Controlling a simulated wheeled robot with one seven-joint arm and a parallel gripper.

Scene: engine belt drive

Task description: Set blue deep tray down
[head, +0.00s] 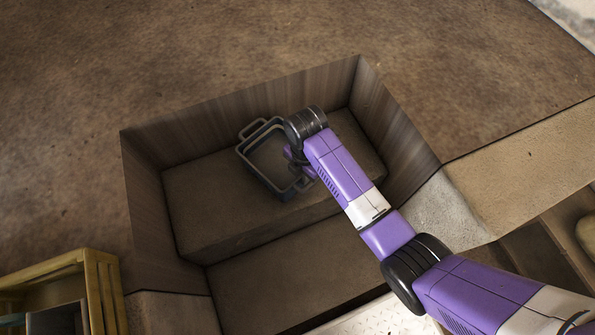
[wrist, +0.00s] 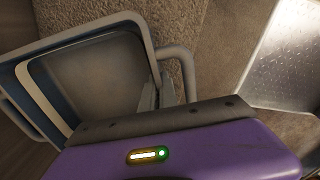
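The blue deep tray (head: 270,160) is a dark blue-grey open box with a pale rim and loop handles, inside the wooden-walled recess over its raised step. Whether its base touches the step is unclear. In the wrist view the tray (wrist: 85,75) fills the upper left, its inside empty and a handle on its right side. My gripper (head: 299,167) is at the tray's near right side. In the wrist view my gripper (wrist: 158,93) has its grey fingers close together at the rim beside that handle, apparently shut on it. The contact is partly hidden.
The raised step (head: 215,210) is bare around the tray, with a lower floor (head: 290,275) in front. Wooden walls (head: 385,120) enclose the recess. A yellow crate (head: 105,290) stands at lower left. The brown floor beyond is clear.

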